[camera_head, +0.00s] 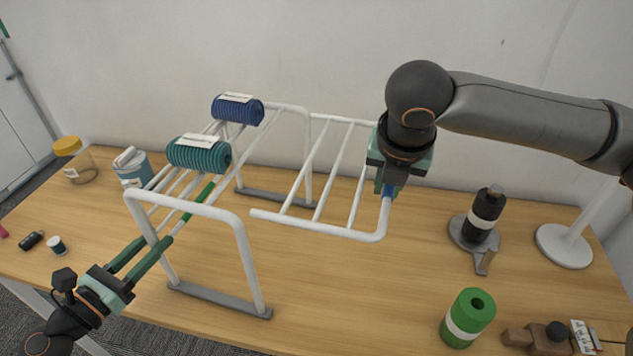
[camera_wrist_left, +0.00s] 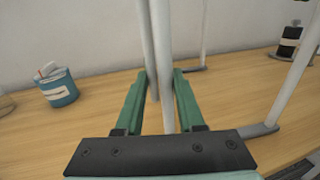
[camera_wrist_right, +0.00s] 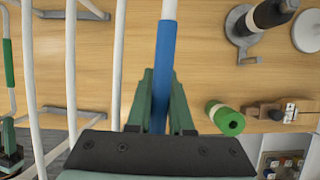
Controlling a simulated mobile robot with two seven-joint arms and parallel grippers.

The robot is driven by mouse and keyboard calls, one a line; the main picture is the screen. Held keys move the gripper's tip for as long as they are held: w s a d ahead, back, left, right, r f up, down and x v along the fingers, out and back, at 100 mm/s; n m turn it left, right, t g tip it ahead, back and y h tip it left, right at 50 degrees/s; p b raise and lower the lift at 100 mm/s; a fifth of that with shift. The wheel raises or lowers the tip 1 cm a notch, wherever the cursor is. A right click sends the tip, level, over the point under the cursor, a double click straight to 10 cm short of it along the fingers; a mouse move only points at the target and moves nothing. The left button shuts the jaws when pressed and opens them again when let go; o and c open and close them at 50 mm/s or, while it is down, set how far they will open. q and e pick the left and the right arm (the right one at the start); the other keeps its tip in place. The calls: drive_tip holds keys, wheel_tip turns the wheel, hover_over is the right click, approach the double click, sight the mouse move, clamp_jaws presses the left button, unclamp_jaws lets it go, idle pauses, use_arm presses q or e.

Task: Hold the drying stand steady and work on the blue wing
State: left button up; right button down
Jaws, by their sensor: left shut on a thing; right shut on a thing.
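The white drying stand (camera_head: 197,208) is upright on the wooden table, its grey feet on the tabletop. My left gripper (camera_head: 155,242) is shut on a white tube of its near leg frame, and the left wrist view shows the tube (camera_wrist_left: 160,50) between the fingers. The blue wing (camera_head: 345,234) is a white barred frame sticking out to the right, roughly level. My right gripper (camera_head: 391,186) is shut on its outer tube, at the blue section (camera_wrist_right: 163,65). A green section (camera_head: 197,202) shows on the stand's left side.
A blue tub (camera_head: 132,170) and yellow-lidded jar (camera_head: 75,160) stand at left. A dark bottle (camera_head: 485,213), green cylinder (camera_head: 467,318) and wooden piece (camera_head: 535,338) are at right.

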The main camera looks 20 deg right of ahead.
use_arm(q)
drive_tip(key=shift+w+a+f, duration=0.15)
drive_tip(key=shift+w+a, duration=0.05)
drive_tip(key=shift+a, duration=0.3)
use_arm(e)
drive_tip(key=shift+d+r, duration=0.15)
drive_tip(key=shift+d, duration=0.15)
drive_tip(key=c, duration=1.1)
unclamp_jaws()
use_arm(q)
drive_tip(key=shift+d, duration=0.1)
use_arm(e)
drive_tip(key=shift+a, duration=0.1)
use_arm(q)
drive_tip(key=shift+s+d, duration=0.1)
drive_tip(key=shift+d, duration=0.1)
clamp_jaws()
use_arm(e)
drive_tip(key=v, duration=1.2)
drive_tip(key=shift+a, duration=0.1)
